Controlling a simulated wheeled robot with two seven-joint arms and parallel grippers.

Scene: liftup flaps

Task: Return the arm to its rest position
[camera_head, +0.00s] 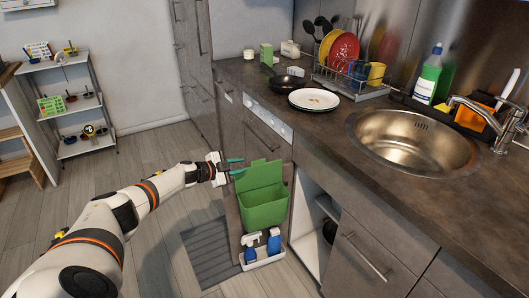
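My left arm comes in from the left, and its gripper (237,166) is at the left edge of the green bin's raised lid (260,174). The green bin (264,209) hangs on the inner side of an open cabinet door, below the counter. Its lid stands tilted up at the back. My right gripper is not in view.
Below the bin, a white door tray (264,260) holds blue spray bottles. The counter (420,185) to the right carries a sink, dish rack, plates and a green bottle. A shelf rack (85,125) stands at the far left.

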